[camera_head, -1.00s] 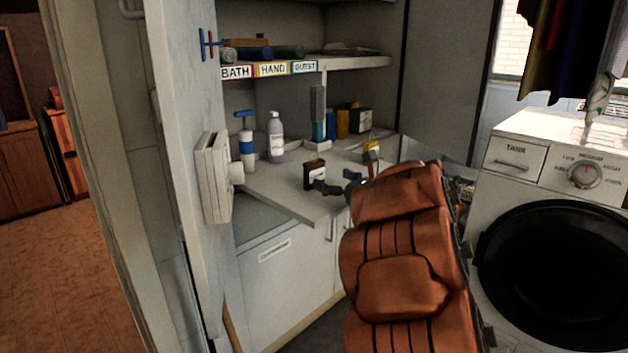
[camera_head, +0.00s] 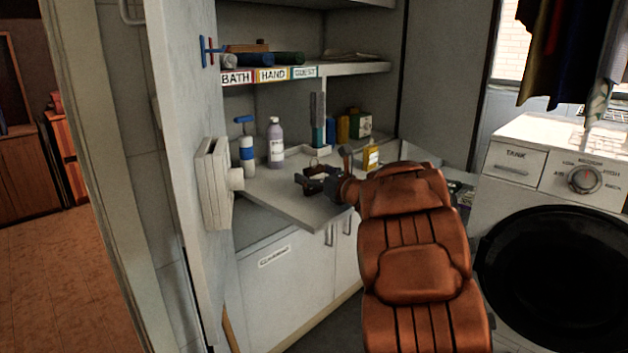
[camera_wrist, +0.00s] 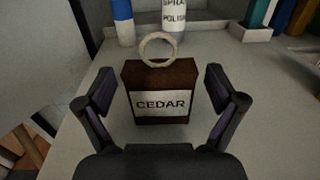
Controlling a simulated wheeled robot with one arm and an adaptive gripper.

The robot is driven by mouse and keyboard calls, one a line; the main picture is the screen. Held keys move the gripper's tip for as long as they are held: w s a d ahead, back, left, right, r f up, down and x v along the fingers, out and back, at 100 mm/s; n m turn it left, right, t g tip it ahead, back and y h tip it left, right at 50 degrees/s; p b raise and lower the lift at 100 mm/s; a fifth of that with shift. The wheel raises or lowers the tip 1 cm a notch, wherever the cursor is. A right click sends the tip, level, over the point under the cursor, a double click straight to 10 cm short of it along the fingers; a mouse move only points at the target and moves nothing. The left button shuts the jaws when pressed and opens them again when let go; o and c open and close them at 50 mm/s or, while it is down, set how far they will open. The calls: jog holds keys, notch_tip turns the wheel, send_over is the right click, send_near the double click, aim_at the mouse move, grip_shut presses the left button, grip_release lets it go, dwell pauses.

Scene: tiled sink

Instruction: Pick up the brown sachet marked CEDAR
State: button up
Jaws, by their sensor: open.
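The brown sachet (camera_wrist: 160,78) stands upright on the worktop in the wrist view. It has a pale label reading CEDAR and a cream ring on top. My gripper (camera_wrist: 158,88) is open, with one dark finger on each side of the sachet and a visible gap to each. In the head view my gripper (camera_head: 312,178) is at the sachet near the counter's front edge, and the fingers partly hide the sachet (camera_head: 318,171).
The worktop (camera_head: 280,192) also holds a lavender bottle (camera_head: 276,143), a blue-and-white bottle (camera_head: 247,155) and a yellow bottle (camera_head: 371,155). A shelf labelled BATH, HAND, GUEST (camera_head: 270,75) hangs above. An open door (camera_head: 180,120) stands at the left.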

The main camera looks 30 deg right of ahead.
jog(key=c, duration=1.2)
jog(key=shift+r, duration=0.1)
